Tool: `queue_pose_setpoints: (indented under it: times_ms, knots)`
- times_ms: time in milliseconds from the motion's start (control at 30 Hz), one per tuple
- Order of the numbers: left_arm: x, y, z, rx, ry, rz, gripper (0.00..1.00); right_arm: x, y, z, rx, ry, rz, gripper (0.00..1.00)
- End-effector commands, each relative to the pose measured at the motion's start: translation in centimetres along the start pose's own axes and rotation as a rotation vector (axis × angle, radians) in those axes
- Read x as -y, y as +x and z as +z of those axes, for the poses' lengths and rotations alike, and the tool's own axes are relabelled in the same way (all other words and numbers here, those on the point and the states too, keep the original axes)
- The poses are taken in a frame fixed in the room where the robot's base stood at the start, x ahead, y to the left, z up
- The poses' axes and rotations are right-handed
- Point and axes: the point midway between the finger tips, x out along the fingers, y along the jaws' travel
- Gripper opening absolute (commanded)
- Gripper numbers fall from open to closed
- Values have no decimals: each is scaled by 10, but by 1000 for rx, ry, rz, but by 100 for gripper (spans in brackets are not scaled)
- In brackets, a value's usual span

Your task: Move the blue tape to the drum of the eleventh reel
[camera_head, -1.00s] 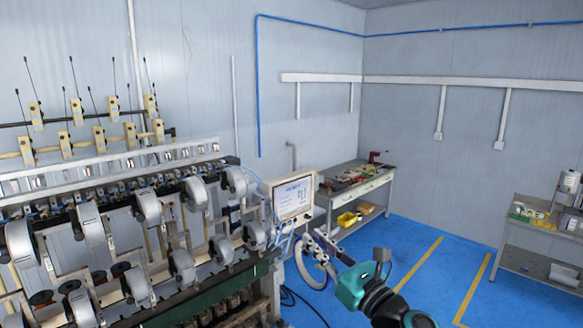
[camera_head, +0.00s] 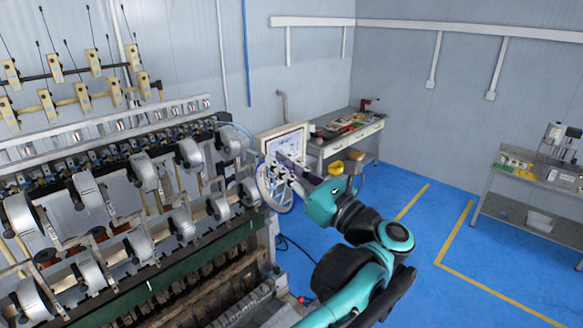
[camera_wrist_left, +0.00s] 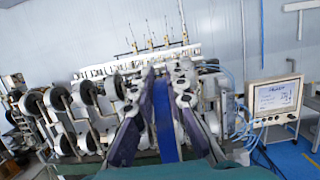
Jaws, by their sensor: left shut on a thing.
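In the left wrist view, a strip of blue tape (camera_wrist_left: 166,130) stands upright between the two dark fingers of my left gripper (camera_wrist_left: 161,85), which is shut on it. In the head view, my left gripper (camera_head: 284,168) is at the right end of the coil winder, in front of the hand wheel and near the screen. The tape cannot be made out clearly there. Silver reel drums run in two rows along the winder, such as an upper drum (camera_head: 189,153) and a lower drum (camera_head: 220,207). I cannot tell which is the eleventh. My right gripper is not in view.
A control screen (camera_head: 283,146) stands at the winder's right end, just behind my gripper. A workbench (camera_head: 357,142) stands behind and a grey shelf table (camera_head: 493,200) at the right. Blue floor (camera_head: 440,205) between is free.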

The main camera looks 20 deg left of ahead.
Motion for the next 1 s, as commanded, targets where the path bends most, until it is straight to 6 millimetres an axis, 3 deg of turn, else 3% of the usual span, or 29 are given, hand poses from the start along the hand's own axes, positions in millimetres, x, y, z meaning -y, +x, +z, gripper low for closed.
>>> queue_pose_setpoints:
  times_ms: [1000]
  knots:
    - [0,90,-23,0,0,1,0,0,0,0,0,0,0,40]
